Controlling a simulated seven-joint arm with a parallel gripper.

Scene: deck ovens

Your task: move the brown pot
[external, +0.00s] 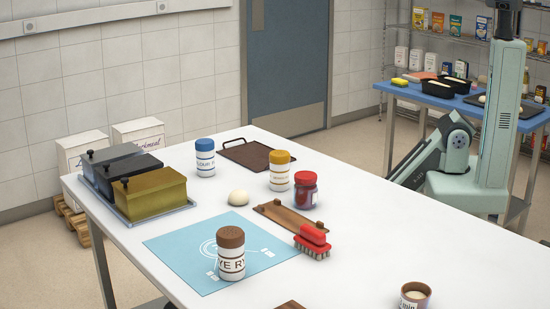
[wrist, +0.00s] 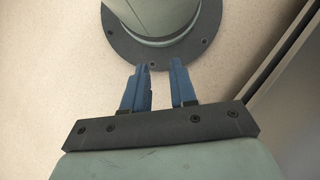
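A white pot with a brown lid and lettering that reads like "RYE" (external: 231,254) stands upright on the blue mat (external: 180,252), near the front of the white table. A small pot with a brownish rim (external: 414,296) stands at the front right, its lower part cut off by the frame edge. The frames do not settle which one is the brown pot. My gripper (wrist: 159,68) shows two blue fingers apart with nothing between them, above the floor near my base. It is out of the external view, far from the pots.
A blue-lidded pot (external: 205,158), a yellow-lidded pot (external: 279,171), a red jar (external: 305,190), a dough ball (external: 238,197), a red brush (external: 312,241) and a brown board (external: 290,217) stand nearby. Lidded tins (external: 150,195) fill the left. The table's right front (external: 400,235) is mostly clear.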

